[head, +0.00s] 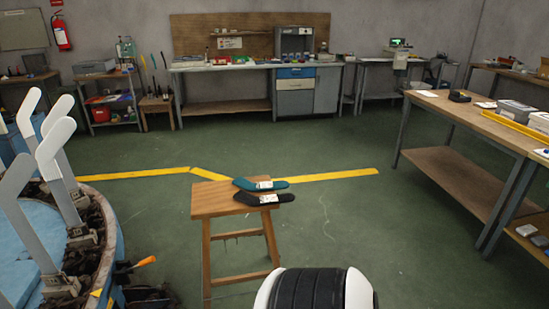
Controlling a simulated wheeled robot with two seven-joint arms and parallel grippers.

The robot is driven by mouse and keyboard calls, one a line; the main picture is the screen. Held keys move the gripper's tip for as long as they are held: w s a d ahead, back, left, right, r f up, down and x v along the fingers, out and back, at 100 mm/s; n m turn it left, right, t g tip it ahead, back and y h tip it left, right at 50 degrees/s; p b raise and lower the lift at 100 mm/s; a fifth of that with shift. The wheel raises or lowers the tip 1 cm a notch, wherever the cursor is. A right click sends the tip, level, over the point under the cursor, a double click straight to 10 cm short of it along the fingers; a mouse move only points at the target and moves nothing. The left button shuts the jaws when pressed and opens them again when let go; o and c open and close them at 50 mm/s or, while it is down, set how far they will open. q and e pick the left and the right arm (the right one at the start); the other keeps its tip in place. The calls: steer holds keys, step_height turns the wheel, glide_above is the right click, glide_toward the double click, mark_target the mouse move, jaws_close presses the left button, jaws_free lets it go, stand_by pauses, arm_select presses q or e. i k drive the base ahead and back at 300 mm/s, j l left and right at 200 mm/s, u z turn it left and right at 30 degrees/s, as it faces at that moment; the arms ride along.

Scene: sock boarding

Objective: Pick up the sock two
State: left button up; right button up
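Two socks lie flat, close together, on a wooden stool (212,201) in the head view. One is a teal sock (246,184) at the back, and the other is a black sock (246,200) in front of it. Each has a white label on it. I cannot tell which one is sock two. Neither of my grippers shows in this view. A black and white rounded part at the bottom edge looks like my own body.
A round blue machine (108,262) with several upright white boards (24,222) stands at the left. A wooden workbench (478,117) stands at the right. The green floor around the stool is mostly clear, with a yellow line (330,176) behind it.

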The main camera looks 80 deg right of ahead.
mark_target(245, 184)
steer(key=z, duration=2.3)
steer(key=k+j+u, duration=0.25)
steer(key=k, duration=0.25)
steer(key=u, duration=2.4)
steer(key=z, duration=2.75)
steer(key=i+l+z, duration=0.45)
steer(key=i+j, duration=0.1)
